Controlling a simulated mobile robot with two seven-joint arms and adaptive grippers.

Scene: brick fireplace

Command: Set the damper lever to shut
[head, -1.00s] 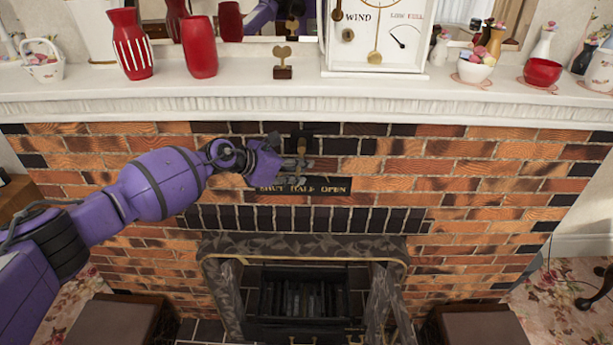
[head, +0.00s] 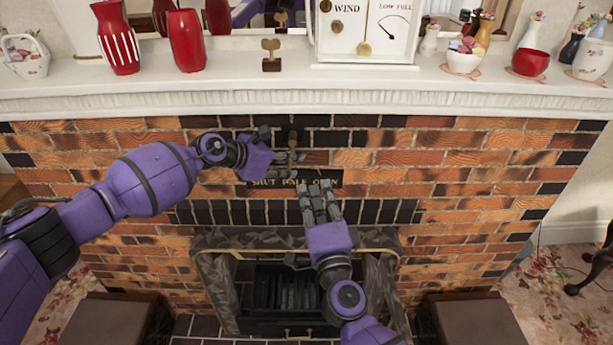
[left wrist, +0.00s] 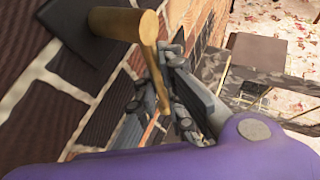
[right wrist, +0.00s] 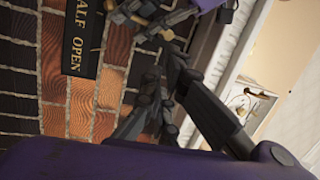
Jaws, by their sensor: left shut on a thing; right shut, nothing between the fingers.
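The damper lever shows in the left wrist view as a brass rod (left wrist: 122,22) with a flat brass arm (left wrist: 150,50) hanging from its end. My left gripper (head: 292,160) is shut on the lever arm, just above the black plaque (head: 290,184) lettered SHUT, HALF, OPEN. My right gripper (head: 318,203) is shut and empty, in front of the bricks just below the plaque's right part, apart from the lever.
Below is the fireplace opening with a grate (head: 287,290). The brick wall to the right (head: 460,175) is clear.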

